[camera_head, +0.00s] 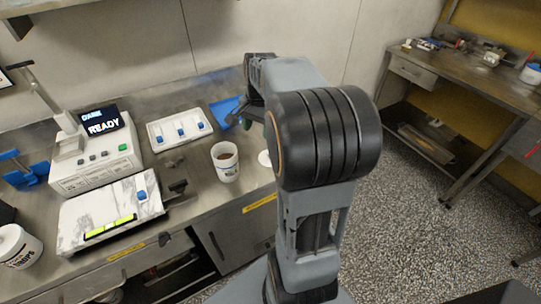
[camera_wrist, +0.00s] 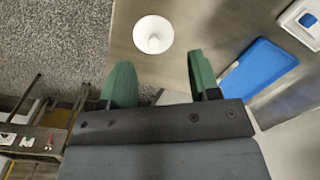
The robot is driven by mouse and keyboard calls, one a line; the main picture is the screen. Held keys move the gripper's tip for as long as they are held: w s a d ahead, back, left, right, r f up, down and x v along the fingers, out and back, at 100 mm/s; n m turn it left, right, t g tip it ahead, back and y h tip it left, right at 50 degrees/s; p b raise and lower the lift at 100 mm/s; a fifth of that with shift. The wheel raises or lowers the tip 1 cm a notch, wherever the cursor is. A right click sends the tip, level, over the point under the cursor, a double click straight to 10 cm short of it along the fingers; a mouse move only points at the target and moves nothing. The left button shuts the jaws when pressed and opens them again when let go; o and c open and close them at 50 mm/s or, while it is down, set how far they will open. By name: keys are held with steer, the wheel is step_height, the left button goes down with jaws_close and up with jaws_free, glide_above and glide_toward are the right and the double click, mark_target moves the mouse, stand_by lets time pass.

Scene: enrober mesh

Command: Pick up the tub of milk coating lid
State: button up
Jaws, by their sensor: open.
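A white round lid (camera_wrist: 153,34) with a small knob in its middle lies on the steel counter. In the head view the lid (camera_head: 264,158) is partly hidden behind my arm. An open white tub (camera_head: 225,172) with brown contents stands just left of it. My gripper (camera_wrist: 160,78) is open and empty, its two green fingers apart. The lid shows beyond the fingertips, roughly in line with the gap between them, and nothing touches it. In the head view the gripper is mostly hidden by my arm.
A blue tray or mat (camera_wrist: 258,68) lies right of the fingers in the wrist view. A white panel with blue switches (camera_head: 180,129) and a machine reading READY (camera_head: 97,160) stand further left on the counter. The counter's front edge runs close to the lid.

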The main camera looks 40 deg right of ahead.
steer(key=w+d+f+m, duration=0.1)
steer(key=d+m, duration=0.3)
steer(key=d, duration=0.3)
steer(key=shift+g+y, duration=0.3)
steer(key=shift+y, duration=0.1)
steer(key=f, duration=0.7)
steer(key=shift+w+a+f, duration=0.1)
steer(key=shift+a+f, duration=0.2)
steer(key=shift+f, duration=0.1)
steer(key=shift+a+f+p, duration=0.2)
steer(key=shift+f+p, duration=0.05)
steer(key=shift+f, duration=1.25)
steer(key=shift+a+f+p, duration=0.2)
steer(key=shift+f+p, duration=0.05)
steer(key=shift+f, duration=1.2)
steer(key=c, duration=1)
steer(key=shift+r, duration=0.1)
